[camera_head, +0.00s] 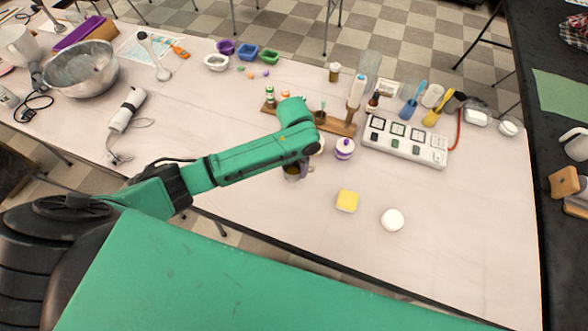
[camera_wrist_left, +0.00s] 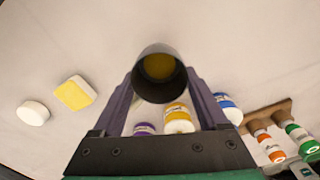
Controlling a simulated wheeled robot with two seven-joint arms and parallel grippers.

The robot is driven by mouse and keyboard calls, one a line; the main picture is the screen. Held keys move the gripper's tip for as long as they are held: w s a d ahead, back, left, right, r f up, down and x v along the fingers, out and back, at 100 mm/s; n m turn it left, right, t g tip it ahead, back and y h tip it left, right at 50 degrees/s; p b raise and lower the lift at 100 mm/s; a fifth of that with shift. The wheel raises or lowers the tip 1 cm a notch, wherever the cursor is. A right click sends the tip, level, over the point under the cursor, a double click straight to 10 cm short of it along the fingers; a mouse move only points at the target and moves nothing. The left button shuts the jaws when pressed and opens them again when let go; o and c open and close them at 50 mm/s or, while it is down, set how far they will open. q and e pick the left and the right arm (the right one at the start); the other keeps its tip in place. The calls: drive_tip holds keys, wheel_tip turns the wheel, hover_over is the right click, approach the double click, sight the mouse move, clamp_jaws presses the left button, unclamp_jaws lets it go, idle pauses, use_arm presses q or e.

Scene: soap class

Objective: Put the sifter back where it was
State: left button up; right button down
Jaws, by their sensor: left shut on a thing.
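My left gripper (camera_head: 304,168) is low over the middle of the table, at the end of the green arm. In the left wrist view, its two dark fingers (camera_wrist_left: 160,92) are shut on the sifter (camera_wrist_left: 160,80), a dark grey, open-ended cylinder with a yellowish inside. In the head view the sifter (camera_head: 292,174) shows partly beneath the arm's end. I cannot tell whether it touches the table. My right gripper is in neither view.
A purple-lidded jar (camera_head: 344,148) stands just right of the gripper. A yellow block (camera_head: 347,201) and a white round item (camera_head: 392,220) lie in front right. The table's front left is clear.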

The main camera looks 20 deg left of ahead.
sight(295, 172)
use_arm(q)
drive_tip(key=shift+d+f, duration=0.1)
drive_tip(key=shift+f, duration=1.85)
drive_tip(key=shift+f, duration=0.1)
drive_tip(key=o, duration=1.3)
wheel_tip(295, 172, up, 12)
drive_tip(key=shift+r, duration=0.15)
drive_tip(key=shift+s, duration=0.1)
